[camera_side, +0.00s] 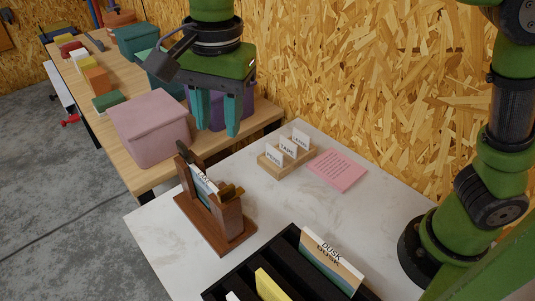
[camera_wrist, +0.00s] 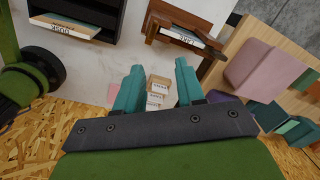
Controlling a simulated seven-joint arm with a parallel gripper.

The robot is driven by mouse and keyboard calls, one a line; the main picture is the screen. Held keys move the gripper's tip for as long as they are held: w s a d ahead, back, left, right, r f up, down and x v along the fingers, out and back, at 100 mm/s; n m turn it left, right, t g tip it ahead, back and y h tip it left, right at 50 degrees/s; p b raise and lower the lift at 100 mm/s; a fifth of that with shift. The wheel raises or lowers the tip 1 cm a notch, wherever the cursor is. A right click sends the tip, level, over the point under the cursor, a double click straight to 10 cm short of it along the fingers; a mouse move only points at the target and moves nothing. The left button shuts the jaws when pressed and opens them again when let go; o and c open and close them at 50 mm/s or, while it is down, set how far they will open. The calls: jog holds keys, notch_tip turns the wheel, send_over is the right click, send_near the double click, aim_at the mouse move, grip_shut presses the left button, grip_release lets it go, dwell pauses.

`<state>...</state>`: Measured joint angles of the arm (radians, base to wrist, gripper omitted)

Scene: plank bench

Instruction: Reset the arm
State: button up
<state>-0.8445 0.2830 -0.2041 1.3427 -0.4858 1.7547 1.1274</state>
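My gripper (camera_side: 217,119) is raised above the far left part of the white table (camera_side: 160,232), pointing down. Its two teal fingers are apart with nothing between them; the wrist view also shows the gripper (camera_wrist: 156,82) open and empty. My green arm stands at the right of the side view. A brown wooden press-like holder (camera_side: 220,222) with a card (camera_side: 203,180) in it stands below the gripper. In the wrist view, the holder (camera_wrist: 190,32) shows at the top with its card.
A black slotted rack (camera_side: 245,275) holds a "DUSK" card (camera_side: 331,262) and a yellow one. A small wooden block with labels (camera_side: 286,151) and a pink note (camera_side: 337,170) lie near the wall. A bench (camera_side: 133,178) with a pink box (camera_side: 148,130) and other boxes stands behind.

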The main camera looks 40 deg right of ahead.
jog(key=s+d+f+n+t, duration=0.2)
jog(key=s+d+n+t, duration=0.1)
jog(key=d, duration=0.9)
jog(key=s+d+f+n+t+y, duration=0.1)
jog(key=s+d+f+n+t, duration=0.1)
jog(key=s+d, duration=0.5)
jog(key=d+n+t, duration=0.1)
jog(key=d+n, duration=0.1)
jog(key=d, duration=0.3)
jog(key=shift+d+f+n+t+y, duration=0.2)
jog(key=shift+n+t+y, duration=0.1)
jog(key=shift+n, duration=0.1)
jog(key=shift+a, duration=0.15)
